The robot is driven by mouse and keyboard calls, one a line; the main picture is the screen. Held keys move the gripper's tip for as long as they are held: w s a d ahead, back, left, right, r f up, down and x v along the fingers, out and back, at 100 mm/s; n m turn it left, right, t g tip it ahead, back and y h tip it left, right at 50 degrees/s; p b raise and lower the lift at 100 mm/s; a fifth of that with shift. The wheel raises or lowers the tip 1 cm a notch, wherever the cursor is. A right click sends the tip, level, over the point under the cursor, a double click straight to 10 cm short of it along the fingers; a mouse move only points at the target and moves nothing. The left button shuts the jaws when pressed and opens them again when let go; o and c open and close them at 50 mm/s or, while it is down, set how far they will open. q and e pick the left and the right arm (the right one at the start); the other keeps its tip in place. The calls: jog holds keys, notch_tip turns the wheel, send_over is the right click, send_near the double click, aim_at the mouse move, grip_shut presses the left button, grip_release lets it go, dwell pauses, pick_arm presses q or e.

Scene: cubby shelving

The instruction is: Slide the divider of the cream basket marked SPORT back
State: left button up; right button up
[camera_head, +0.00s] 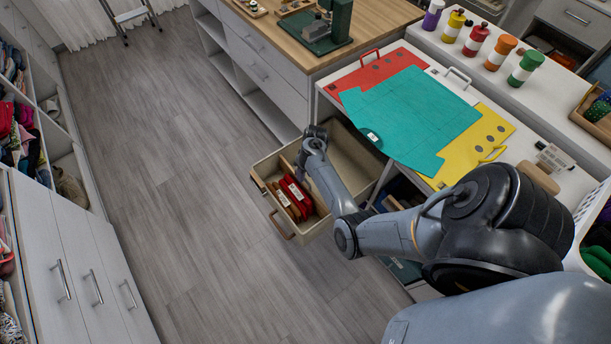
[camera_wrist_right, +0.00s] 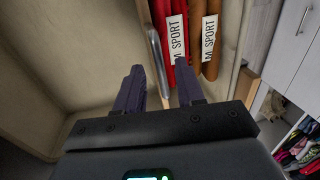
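The cream basket (camera_head: 345,158) is out from under the worktop and shows in the wrist view as beige walls (camera_wrist_right: 75,45). Red folded items (camera_head: 296,197) and brown ones (camera_wrist_right: 205,25) stand at one end, with white tags reading "M SPORT" (camera_wrist_right: 176,38). A thin upright panel with a metallic edge, seemingly the divider (camera_wrist_right: 158,62), stands beside the red items. My right gripper (camera_wrist_right: 158,82) is open, with a finger on either side of the panel's near edge; contact cannot be told. In the head view my right gripper (camera_head: 307,150) reaches into the basket. My left gripper is not in view.
A worktop above the basket holds red, teal (camera_head: 415,115) and yellow sheets. A wooden-topped cabinet (camera_head: 360,30) stands behind. White drawers (camera_head: 85,270) and open cubbies line the left. The grey floor (camera_head: 170,150) between is clear.

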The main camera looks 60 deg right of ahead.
jog(key=shift+a+f, duration=0.1)
jog(key=shift+f, duration=0.25)
grip_shut()
